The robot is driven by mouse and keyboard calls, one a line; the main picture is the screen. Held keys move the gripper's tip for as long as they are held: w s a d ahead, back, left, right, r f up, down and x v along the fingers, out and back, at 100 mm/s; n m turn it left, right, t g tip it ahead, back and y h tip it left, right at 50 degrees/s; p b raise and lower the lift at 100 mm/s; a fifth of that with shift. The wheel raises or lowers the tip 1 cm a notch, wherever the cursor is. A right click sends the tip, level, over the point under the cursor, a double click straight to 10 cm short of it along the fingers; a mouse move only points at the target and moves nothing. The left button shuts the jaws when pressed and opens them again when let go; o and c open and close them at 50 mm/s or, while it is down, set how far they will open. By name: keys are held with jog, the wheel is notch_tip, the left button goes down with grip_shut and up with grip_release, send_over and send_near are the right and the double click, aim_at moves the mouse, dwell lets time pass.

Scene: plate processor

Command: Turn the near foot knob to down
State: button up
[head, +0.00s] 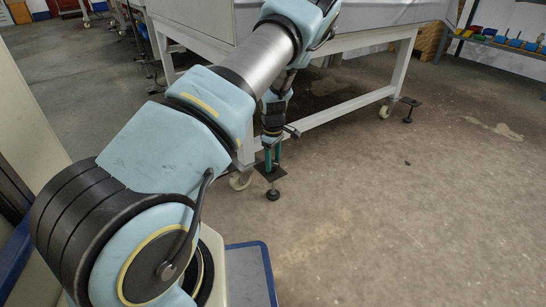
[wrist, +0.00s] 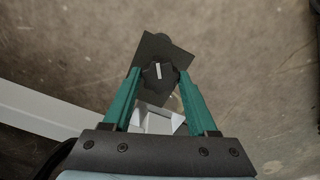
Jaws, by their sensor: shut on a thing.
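The near foot knob (wrist: 158,76) is black and lobed, with a white mark running almost straight up the wrist view. In the head view my gripper (head: 272,157) points down over the near foot plate (head: 266,174), beside the bench's near leg. A round foot pad (head: 273,195) shows below the plate. The knob itself is hidden there by the fingers.
The machine's white frame (head: 345,122) runs behind my gripper, with a caster (head: 240,181) close to its left. A farther foot (head: 408,119) and caster stand at the right end.

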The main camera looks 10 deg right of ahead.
jog(key=m+p, duration=0.1)
jog(key=m, duration=0.1)
jog(key=m+p, duration=0.1)
jog(key=shift+r+m+p, duration=0.2)
jog(key=shift+m+p, duration=0.2)
jog(key=m+p, duration=0.2)
jog(key=m, duration=0.1)
jog(key=shift+m, duration=0.3)
jog(key=m+p, duration=0.2)
jog(key=m, duration=0.1)
jog(key=shift+f+m, duration=0.1)
jog(key=shift+m, duration=0.2)
jog(key=m+p, duration=0.1)
jog(key=m, duration=0.2)
jog(key=shift+w+m+p, duration=0.1)
jog(key=shift+m+p, duration=0.2)
jog(key=shift+p, duration=0.05)
jog(key=m+p, duration=0.1)
jog(key=m, duration=0.2)
jog(key=shift+m, duration=0.3)
jog(key=m+p, duration=0.1)
jog(key=m, duration=0.2)
jog(key=shift+m, duration=0.3)
jog(key=m, duration=0.3)
jog(key=shift+d+m+p, duration=0.1)
jog(key=shift+m+p, duration=0.2)
jog(key=shift+p, duration=0.05)
jog(key=shift+f+m, duration=0.1)
jog(key=shift+m, duration=1.9)
